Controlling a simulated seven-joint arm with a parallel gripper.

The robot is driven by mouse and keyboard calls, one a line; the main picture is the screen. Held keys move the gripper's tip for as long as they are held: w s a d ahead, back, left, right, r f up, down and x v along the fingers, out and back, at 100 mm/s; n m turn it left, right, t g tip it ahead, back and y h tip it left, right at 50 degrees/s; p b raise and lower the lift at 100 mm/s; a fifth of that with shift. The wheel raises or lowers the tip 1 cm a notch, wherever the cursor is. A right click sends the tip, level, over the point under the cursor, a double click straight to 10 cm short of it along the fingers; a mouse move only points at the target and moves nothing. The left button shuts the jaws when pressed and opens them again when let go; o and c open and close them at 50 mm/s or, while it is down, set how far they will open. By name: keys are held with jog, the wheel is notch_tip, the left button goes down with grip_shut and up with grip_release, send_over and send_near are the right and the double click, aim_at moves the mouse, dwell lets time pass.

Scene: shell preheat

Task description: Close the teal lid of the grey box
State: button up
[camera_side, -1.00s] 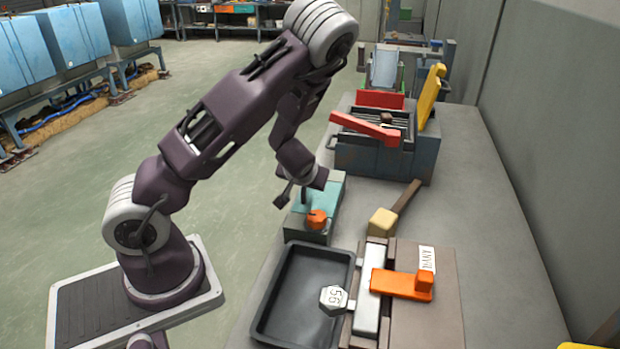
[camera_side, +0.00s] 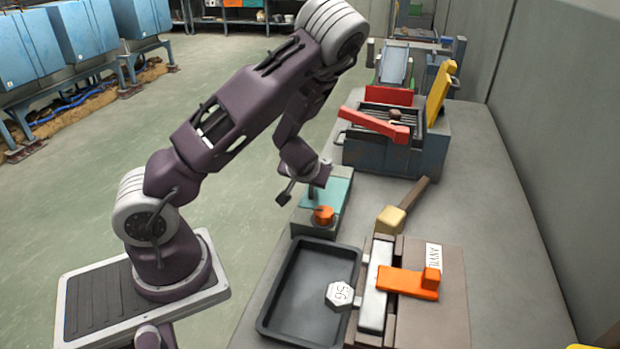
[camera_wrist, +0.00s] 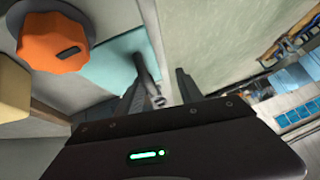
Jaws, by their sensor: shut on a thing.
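The grey box (camera_side: 312,230) stands on the bench behind the black tray, with its flat teal lid (camera_side: 341,190) on top. I cannot tell whether the lid is fully down, as my gripper covers part of it. An orange knob (camera_side: 323,215) sits at the box's near end. My gripper (camera_side: 311,199) is low over the lid's left side, beside the knob. In the wrist view, the teal lid (camera_wrist: 108,65) lies left of the fingers and the orange knob (camera_wrist: 53,42) is at upper left. My gripper (camera_wrist: 160,84) is shut on a thin grey bar (camera_wrist: 147,75); its join to the lid is unclear.
The black tray (camera_side: 300,300) is in front, with a white weight (camera_side: 340,294) at its right edge. A yellow-headed mallet (camera_side: 391,218) and an orange clamp handle (camera_side: 405,284) are to the right. The bench's right side is clear.

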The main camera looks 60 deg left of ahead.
jog(key=shift+d+r, duration=0.1)
dwell(0.4)
jog(key=v, duration=0.7)
jog(key=shift+d, duration=0.1)
jog(key=s+d+r+m+h, duration=0.25)
jog(key=d+r+h, duration=0.45)
jog(key=d, duration=0.5)
jog(key=s+d+r+m, duration=0.3)
jog(key=s+r, duration=0.3)
jog(key=s, duration=0.1)
jog(key=s+d+r+m+t, duration=0.1)
jog(key=s+d+r+m, duration=0.2)
jog(key=s+r, duration=0.3)
jog(key=shift+s+d, duration=0.7)
jog(key=shift+s, duration=0.5)
